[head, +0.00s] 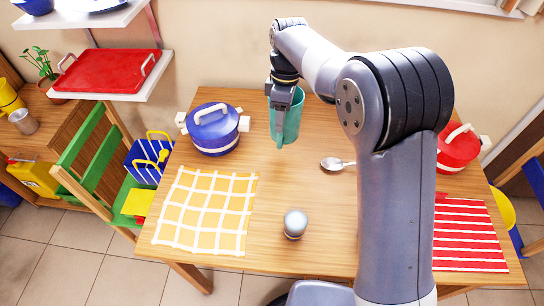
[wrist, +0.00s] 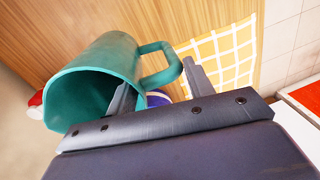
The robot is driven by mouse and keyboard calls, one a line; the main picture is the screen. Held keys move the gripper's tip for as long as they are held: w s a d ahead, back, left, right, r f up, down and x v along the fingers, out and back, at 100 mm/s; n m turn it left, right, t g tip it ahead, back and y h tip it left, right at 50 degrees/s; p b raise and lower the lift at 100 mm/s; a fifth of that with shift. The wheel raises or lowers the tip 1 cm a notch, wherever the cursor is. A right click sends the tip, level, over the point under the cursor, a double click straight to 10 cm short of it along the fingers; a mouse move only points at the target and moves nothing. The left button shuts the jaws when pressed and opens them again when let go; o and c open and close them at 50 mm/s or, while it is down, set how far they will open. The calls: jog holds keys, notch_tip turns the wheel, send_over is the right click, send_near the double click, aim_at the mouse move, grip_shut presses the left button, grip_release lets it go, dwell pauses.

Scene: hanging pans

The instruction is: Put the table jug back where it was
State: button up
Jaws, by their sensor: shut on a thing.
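The table jug (head: 293,118) is teal with a loop handle. In the head view it is at the back middle of the table, partly hidden by my gripper (head: 281,104). My gripper is shut on the jug from above. In the wrist view the jug (wrist: 92,70) fills the left side with its open mouth towards the camera. Its handle shows between the two fingers of my gripper (wrist: 158,82). I cannot tell whether the jug's base touches the table.
On the wooden table (head: 270,190), a blue lidded pot (head: 214,135) stands left of the jug. A spoon (head: 336,163), a grey-topped shaker (head: 295,223), a yellow checked cloth (head: 206,210), a red striped cloth (head: 468,236) and a red pot (head: 457,150) also lie or stand there. A shelf with a red tray (head: 108,74) is at left.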

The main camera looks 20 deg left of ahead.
jog(key=shift+a+r+n, duration=0.1)
jog(key=shift+r+n, duration=0.1)
jog(key=shift+n, duration=0.2)
notch_tip(320, 180, down, 10)
jog(key=shift+p, duration=0.4)
jog(key=shift+f, duration=0.1)
jog(key=o, duration=1.6)
jog(key=shift+c, duration=0.2)
jog(key=r, duration=0.4)
jog(key=w+r, duration=0.1)
jog(key=r, duration=0.7)
jog(key=shift+w+r+b, duration=0.15)
jog(key=shift+w+b, duration=0.1)
jog(key=shift+b, duration=0.05)
